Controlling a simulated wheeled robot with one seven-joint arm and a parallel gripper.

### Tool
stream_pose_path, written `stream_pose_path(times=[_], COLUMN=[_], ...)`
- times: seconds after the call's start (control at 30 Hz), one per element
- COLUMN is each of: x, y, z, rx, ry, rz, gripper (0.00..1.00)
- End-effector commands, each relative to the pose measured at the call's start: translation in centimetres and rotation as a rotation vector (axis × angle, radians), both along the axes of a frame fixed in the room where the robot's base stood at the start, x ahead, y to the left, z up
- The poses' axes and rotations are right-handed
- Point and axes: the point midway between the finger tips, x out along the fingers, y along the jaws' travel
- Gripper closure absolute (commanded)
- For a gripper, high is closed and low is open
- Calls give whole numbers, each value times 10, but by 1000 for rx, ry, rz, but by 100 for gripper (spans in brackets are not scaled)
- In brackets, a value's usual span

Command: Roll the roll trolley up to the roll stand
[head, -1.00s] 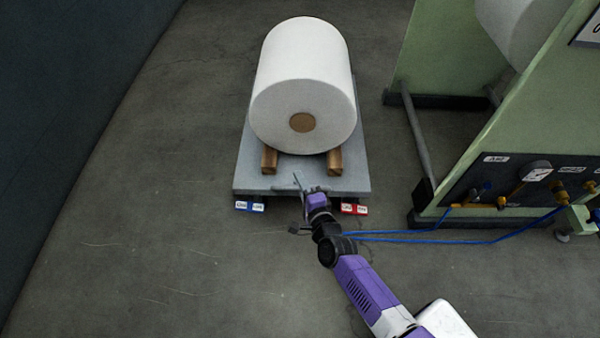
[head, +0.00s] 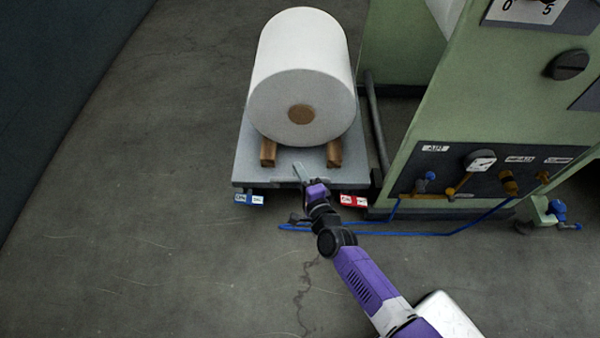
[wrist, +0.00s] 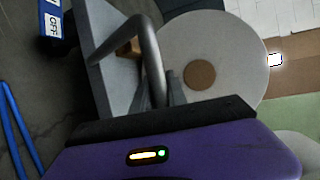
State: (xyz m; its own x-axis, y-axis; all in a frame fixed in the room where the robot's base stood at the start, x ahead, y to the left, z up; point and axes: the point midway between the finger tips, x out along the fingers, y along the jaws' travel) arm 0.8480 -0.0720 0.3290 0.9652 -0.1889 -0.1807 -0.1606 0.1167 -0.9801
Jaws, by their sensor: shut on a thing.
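The roll trolley (head: 243,160) is a flat grey platform carrying a large white roll (head: 297,60) on two wooden chocks. My gripper (head: 307,182) is at the trolley's near edge, shut on its grey handle, a bent bar (wrist: 143,45) that rises past the fingers in the wrist view. The fingertips are partly hidden there by the gripper body. The green roll stand (head: 405,165) is just right of the trolley. Its dark side rail (head: 376,125) lies close along the trolley's right edge; I cannot tell whether they touch.
Blue (head: 249,199) and red (head: 353,201) labelled pedals stick out under the trolley's near edge. A blue hose (head: 430,234) runs on the floor by the stand's panel (head: 465,170). A dark wall (head: 50,80) is far left. Floor left of the trolley is clear.

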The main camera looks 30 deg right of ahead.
Motion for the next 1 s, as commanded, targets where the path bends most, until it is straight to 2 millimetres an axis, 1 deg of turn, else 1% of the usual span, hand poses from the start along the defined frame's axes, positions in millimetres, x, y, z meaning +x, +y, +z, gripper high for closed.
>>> stream_pose_path(times=[0.03, 0.17, 0.2, 0.3, 0.57, 0.67, 0.77, 1.0], x=[0, 0, 0, 0, 0, -3, -14, -52], y=[-4, -4, -4, -3, -1, 0, 2, 9], z=[-1, -1, -1, -1, 0, 1, 3, 11], rx=[0, 0, 0, 0, 0, 0, 0, 0], ry=[1, 1, 1, 0, 0, 0, 2, 2], rz=[-6, -6, -6, -5, -2, -1, -1, -2], gripper=[100, 100, 78, 60, 60, 60, 60, 60])
